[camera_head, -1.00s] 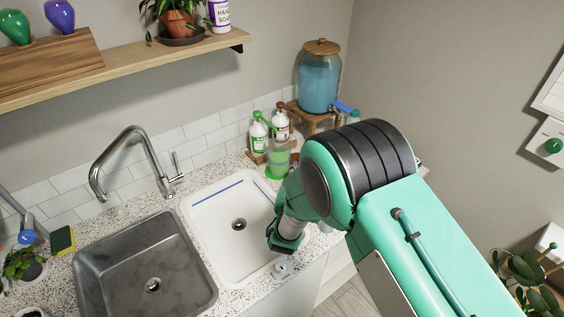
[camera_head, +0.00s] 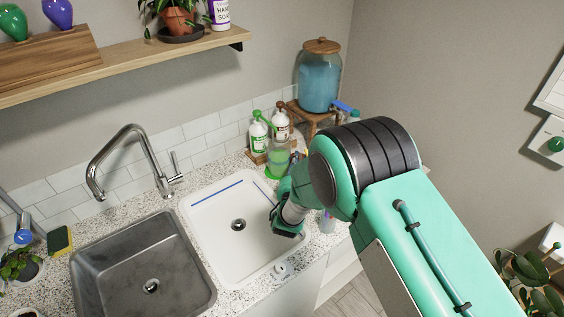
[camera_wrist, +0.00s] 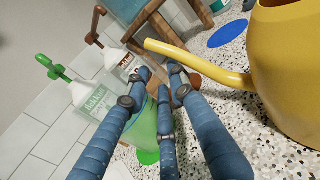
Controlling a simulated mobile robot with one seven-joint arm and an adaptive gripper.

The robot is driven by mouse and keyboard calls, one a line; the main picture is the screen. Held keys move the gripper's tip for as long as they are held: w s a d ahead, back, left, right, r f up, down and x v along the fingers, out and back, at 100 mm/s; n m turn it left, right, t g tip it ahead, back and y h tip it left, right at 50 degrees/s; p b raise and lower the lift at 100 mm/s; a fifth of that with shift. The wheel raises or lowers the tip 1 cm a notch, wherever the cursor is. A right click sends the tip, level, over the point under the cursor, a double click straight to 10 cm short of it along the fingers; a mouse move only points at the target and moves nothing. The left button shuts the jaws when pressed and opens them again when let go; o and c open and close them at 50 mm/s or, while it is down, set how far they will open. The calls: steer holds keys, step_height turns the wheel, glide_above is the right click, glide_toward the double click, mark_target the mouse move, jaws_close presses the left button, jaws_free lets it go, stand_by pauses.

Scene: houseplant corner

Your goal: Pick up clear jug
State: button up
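A clear jug with green contents (camera_head: 278,162) stands upright on the counter behind the white basin's back right corner, on a green disc (camera_head: 272,174). In the wrist view the jug (camera_wrist: 144,128) shows partly behind my fingers, with the green disc (camera_wrist: 148,157) below. My gripper (camera_wrist: 162,76) points towards the jug, its blue fingers spread and empty. The fingers overlap the jug in the picture; I cannot tell the gap left. In the head view my arm reaches over the right of the white basin and the fingertips are not clear.
Two white bottles (camera_head: 258,135) stand just behind the jug. A glass dispenser (camera_head: 319,82) sits on a wooden stand at the back. In the wrist view a yellow watering can (camera_wrist: 285,70) is close on the right, its spout crossing towards my fingers. The white basin (camera_head: 222,215) is empty.

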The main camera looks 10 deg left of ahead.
steer(key=shift+w, duration=1.1)
jaws_close()
